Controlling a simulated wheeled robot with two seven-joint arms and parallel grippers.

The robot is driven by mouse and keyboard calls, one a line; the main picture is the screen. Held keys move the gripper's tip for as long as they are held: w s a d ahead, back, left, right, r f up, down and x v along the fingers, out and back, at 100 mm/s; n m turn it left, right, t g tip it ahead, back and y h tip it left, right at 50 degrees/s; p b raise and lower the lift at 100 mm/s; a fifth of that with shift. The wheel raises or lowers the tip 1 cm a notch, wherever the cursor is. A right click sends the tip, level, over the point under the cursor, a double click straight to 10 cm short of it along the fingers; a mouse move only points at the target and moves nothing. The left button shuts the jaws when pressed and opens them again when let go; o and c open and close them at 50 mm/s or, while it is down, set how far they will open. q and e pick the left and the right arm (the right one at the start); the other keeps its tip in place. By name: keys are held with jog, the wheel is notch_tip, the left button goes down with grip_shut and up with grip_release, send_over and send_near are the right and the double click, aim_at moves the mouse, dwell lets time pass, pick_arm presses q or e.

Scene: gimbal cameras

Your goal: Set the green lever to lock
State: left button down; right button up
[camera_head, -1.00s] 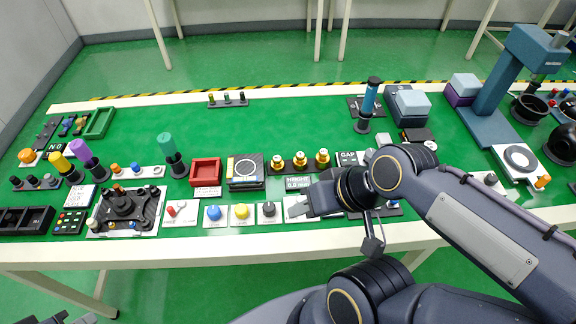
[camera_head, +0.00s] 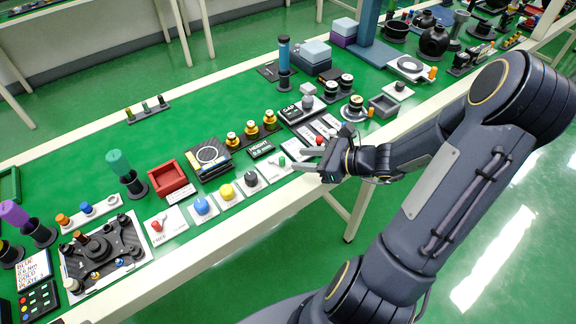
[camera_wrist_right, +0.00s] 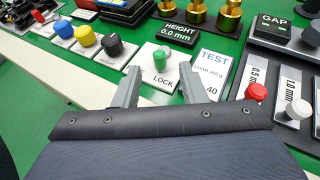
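The green lever (camera_head: 282,161) stands on a small white plate near the front edge of the table. In the right wrist view the lever (camera_wrist_right: 160,58) rises from the middle of its plate (camera_wrist_right: 155,85), with the word LOCK printed to its lower right. The rest of the lettering is hidden, and I cannot tell the lever's exact setting. My right gripper (camera_head: 301,160) is open and empty, just in front of the lever. In the wrist view its fingertips (camera_wrist_right: 159,75) lie either side of the lever's line, apart from it. My left gripper is not in view.
Black (camera_wrist_right: 112,44), yellow (camera_wrist_right: 84,36) and blue knobs (camera_wrist_right: 63,29) sit left of the lever. A TEST card (camera_wrist_right: 212,72) and a red-topped piece (camera_wrist_right: 256,92) are to its right. The HEIGHT display (camera_wrist_right: 178,32) and brass pieces (camera_wrist_right: 229,16) stand behind.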

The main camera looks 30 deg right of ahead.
aim_at(284, 158)
jog(key=b+x, duration=0.1)
jog(key=x, duration=0.6)
jog(key=shift+a, duration=0.1)
